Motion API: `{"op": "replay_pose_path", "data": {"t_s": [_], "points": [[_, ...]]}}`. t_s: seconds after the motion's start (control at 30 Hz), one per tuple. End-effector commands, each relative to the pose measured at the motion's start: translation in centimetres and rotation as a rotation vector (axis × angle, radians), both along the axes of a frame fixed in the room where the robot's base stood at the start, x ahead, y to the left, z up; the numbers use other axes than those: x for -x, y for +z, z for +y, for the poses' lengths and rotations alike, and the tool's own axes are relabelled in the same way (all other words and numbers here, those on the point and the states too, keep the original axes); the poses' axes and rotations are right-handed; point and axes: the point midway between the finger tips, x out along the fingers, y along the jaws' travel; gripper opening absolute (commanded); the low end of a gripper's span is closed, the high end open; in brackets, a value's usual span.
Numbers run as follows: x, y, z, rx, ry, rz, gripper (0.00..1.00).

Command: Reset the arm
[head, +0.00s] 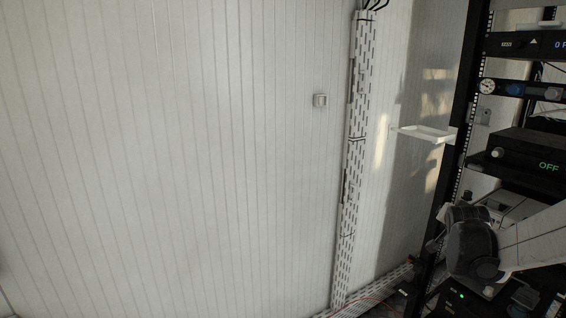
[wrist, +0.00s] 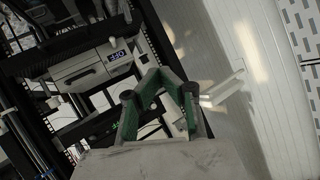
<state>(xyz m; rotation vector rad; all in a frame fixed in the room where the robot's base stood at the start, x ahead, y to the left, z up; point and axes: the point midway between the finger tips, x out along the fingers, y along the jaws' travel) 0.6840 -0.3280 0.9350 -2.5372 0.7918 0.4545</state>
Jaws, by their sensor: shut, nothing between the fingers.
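My gripper (wrist: 160,78) shows in the wrist view with its green-and-grey fingers drawn together at the tips. Nothing is held between them. In the wrist view the fingers are in front of a black equipment rack (wrist: 122,22) and a pale wall. In the head view part of my arm shows at the lower right, in front of the rack (head: 466,95); the fingers cannot be made out there.
A white bracket (head: 425,133) juts beside the rack. A perforated cable duct (head: 358,150) runs up the panelled wall (head: 170,150). Space at left is clear.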

Motion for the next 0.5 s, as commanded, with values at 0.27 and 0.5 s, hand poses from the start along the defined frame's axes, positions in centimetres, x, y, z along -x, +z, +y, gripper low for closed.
{"op": "replay_pose_path", "data": {"t_s": [0.27,0.5], "points": [[4.7,4.5,9.4,0.015,0.139,0.132,0.0],[10.1,6.7,16.7,0.036,0.268,0.244,0.0]]}}
